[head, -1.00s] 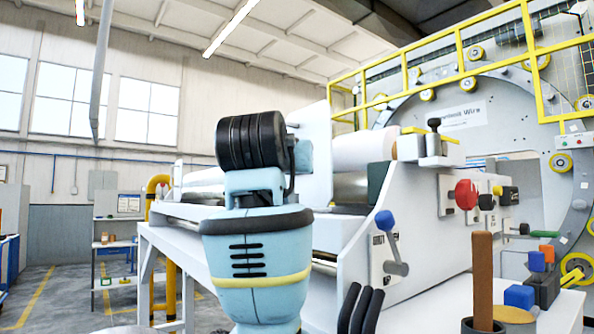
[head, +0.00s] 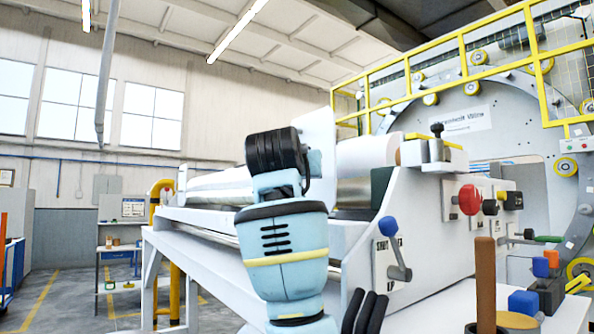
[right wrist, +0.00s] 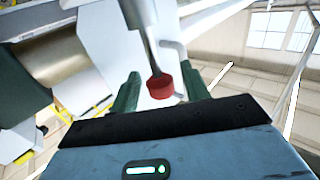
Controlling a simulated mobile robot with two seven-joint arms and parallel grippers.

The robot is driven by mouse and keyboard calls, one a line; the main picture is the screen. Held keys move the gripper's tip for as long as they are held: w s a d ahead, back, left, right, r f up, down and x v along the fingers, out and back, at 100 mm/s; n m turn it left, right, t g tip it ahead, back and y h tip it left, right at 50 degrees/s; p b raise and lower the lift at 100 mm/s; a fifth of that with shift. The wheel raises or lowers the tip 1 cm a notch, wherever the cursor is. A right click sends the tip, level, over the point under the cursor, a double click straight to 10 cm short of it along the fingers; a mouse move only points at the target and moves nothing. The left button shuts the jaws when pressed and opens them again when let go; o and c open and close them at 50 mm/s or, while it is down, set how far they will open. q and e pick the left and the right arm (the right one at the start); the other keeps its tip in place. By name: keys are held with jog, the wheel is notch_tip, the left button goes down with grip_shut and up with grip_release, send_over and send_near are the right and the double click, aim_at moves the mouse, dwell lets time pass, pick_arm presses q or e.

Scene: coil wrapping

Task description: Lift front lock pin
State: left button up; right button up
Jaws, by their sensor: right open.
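A grey metal rod with a red cap (right wrist: 160,87), which looks like the lock pin, shows in the right wrist view. The cap sits between the two green fingers of my right gripper (right wrist: 160,72). The fingers are open, with gaps to both sides of the cap, and I see no contact. In the head view my right arm reaches up toward the roll (head: 366,154) and the white end plate (head: 318,140); it hides its own gripper and the red-capped pin.
The machine's side panel carries a red knob (head: 469,199) and a blue-tipped lever (head: 388,227). A black-knobbed post (head: 437,130) stands beside the roll. A brown upright handle (head: 485,283) and a blue block (head: 523,302) are at the lower right. Floor is clear at left.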

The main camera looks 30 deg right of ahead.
grip_shut()
jog(key=shift+r, duration=1.55)
grip_release()
jog(key=v, duration=0.7)
jog(key=shift+s+a, duration=0.25)
jog(key=shift+s, duration=0.05)
